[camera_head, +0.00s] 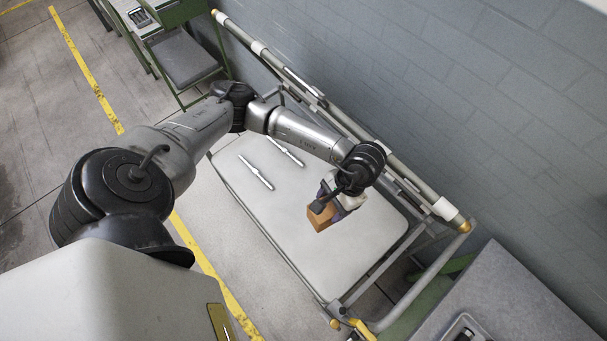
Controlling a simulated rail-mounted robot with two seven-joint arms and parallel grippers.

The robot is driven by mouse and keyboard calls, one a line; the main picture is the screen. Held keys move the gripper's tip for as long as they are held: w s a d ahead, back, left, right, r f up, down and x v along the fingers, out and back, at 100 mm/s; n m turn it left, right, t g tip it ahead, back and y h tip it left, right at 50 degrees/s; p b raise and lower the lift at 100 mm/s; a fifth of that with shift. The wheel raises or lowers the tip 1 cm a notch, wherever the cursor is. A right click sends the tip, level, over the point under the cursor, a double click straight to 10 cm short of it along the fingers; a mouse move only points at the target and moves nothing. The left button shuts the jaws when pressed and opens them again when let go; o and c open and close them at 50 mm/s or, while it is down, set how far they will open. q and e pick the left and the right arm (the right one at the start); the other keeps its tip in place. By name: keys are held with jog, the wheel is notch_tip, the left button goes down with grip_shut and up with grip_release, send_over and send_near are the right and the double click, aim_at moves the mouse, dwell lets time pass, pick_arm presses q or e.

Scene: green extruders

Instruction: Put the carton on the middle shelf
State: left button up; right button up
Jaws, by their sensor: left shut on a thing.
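The carton (319,219) is a small orange-brown box over the right half of a pale cart shelf (270,208). My left gripper (328,204) is shut on the carton from above, its arm reaching in from the left. The gripper and wrist hide part of the carton. I cannot tell whether the carton touches the shelf or hangs just above it. Any other shelves of the cart are hidden beneath this one. My right gripper is not in view.
Two thin silvery bars (256,172) lie on the shelf left of the carton. A metal rail frame (330,110) runs along the wall side. A grey table (510,300) stands at lower right, a green-framed bench (180,55) at upper left. Shelf space around the carton is clear.

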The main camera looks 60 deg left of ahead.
pick_arm(q)
jog(key=w+a+f+n+t+h+b, duration=0.1)
jog(key=w+a+f+n+t+b, duration=0.15)
jog(key=f+n+b, duration=0.65)
jog(key=w+a+f+n+t+h+b, duration=0.15)
jog(key=w+a+f+n+b, duration=0.25)
jog(key=f+b, duration=0.9)
jog(key=w+a+f+n+t+h+b, duration=0.2)
jog(key=w+a+f+n+b, duration=0.15)
jog(key=f+n+b, duration=0.65)
jog(key=shift+s+a+f+m+y+b, duration=0.1)
jog(key=shift+s+a+f+m+b, duration=0.4)
jog(key=shift+s+a+f, duration=1.35)
jog(key=shift+s+a+f+m+y+b, duration=0.1)
jog(key=shift+s+a+f+m+b, duration=0.4)
jog(key=shift+s+f, duration=1.55)
jog(key=shift+s+a+f+m+y+b, duration=0.1)
jog(key=shift+s+a+f+m+b, duration=0.7)
jog(key=shift+f, duration=2.05)
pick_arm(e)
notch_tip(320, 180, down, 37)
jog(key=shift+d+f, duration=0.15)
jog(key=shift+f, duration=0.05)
pick_arm(q)
jog(key=shift+s+a+n, duration=0.1)
jog(key=shift+a+n, duration=0.3)
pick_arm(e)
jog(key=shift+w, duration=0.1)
